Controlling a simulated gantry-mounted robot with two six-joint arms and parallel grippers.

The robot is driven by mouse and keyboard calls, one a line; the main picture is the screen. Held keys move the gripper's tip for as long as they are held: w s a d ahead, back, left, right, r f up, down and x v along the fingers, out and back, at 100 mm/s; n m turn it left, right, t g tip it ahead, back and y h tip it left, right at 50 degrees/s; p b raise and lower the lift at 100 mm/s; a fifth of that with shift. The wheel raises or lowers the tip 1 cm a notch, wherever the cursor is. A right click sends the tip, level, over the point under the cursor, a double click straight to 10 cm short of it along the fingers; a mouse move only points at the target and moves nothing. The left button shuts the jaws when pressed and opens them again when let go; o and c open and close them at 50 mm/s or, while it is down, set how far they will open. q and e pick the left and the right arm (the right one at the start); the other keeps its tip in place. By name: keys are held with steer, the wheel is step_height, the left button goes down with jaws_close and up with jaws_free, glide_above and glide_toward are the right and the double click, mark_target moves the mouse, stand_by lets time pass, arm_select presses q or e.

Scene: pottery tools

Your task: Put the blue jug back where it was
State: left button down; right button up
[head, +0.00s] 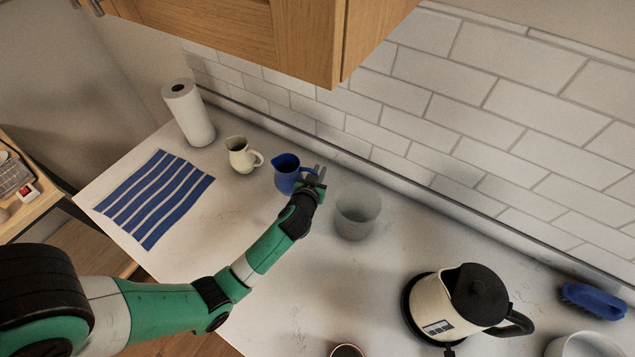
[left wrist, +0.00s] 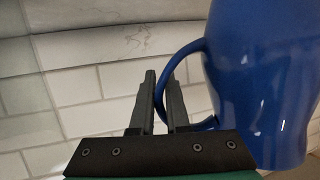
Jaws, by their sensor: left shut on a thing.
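The blue jug (head: 286,172) stands upright on or just above the counter, between the cream jug and the glass; I cannot tell whether its base touches. Its handle points right, towards my left gripper (head: 318,178). In the left wrist view the jug (left wrist: 262,80) fills the right side, and my left gripper (left wrist: 160,100) is shut on its handle (left wrist: 190,50). My right gripper is not in view.
The cream jug (head: 240,155) stands left of the blue jug, the glass (head: 357,213) to its right. A paper towel roll (head: 189,115), striped cloth (head: 155,198), kettle (head: 450,303) and blue brush (head: 594,299) are also on the counter. The tiled wall (head: 420,100) rises behind.

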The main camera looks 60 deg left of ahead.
arm_select(q)
steer(key=f, duration=0.2)
steer(key=a+f+b, duration=0.1)
steer(key=shift+w+a+f, duration=0.1)
steer(key=shift+f, duration=0.5)
steer(key=shift+f+b, duration=0.2)
steer(key=shift+b, duration=0.1)
steer(key=c, duration=0.9)
jaws_free()
